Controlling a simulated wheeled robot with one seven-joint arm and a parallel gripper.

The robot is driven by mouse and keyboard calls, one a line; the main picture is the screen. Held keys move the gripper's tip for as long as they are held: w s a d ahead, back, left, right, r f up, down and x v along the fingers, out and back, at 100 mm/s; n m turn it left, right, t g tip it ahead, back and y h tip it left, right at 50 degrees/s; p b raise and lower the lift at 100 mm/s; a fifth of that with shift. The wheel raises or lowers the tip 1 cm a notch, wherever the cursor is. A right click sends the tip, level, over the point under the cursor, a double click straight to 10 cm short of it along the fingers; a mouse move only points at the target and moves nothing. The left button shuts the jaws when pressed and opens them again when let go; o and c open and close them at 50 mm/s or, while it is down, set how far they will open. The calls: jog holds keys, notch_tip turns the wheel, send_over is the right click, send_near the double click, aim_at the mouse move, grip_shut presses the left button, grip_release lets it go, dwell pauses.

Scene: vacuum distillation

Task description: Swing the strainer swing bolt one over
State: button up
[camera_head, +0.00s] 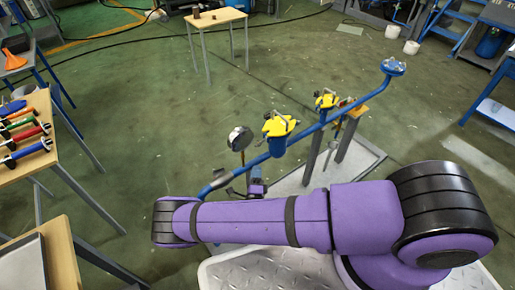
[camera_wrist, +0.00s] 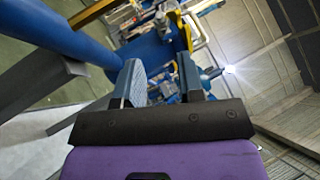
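In the head view a blue strainer body with a yellow top (camera_head: 279,126) sits on a long sloping blue pipe (camera_head: 340,112). A metal handle-like part shows on its top, but I cannot pick out the swing bolts one by one. In the wrist view a blue body with a yellow part (camera_wrist: 183,35) lies beyond the fingers. I cannot tell which bolt is near. My gripper (camera_wrist: 162,80) is open, its two fingers apart, with nothing visibly held between them. In the head view my purple arm crosses the foreground, and I cannot clearly make out the gripper there.
A second yellow-topped fitting (camera_head: 327,100) sits further along the pipe, and a round gauge-like disc (camera_head: 239,138) stands left of the strainer. A wooden table (camera_head: 24,160) with colored-handled tools is at left. A small table (camera_head: 216,17) stands behind. The green floor between is clear.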

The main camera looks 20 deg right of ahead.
aim_at(258, 145)
jog(key=x, duration=1)
jog(key=shift+w+d+r, duration=0.1)
jog(key=shift+w+d, duration=0.05)
jog(key=shift+c, duration=0.2)
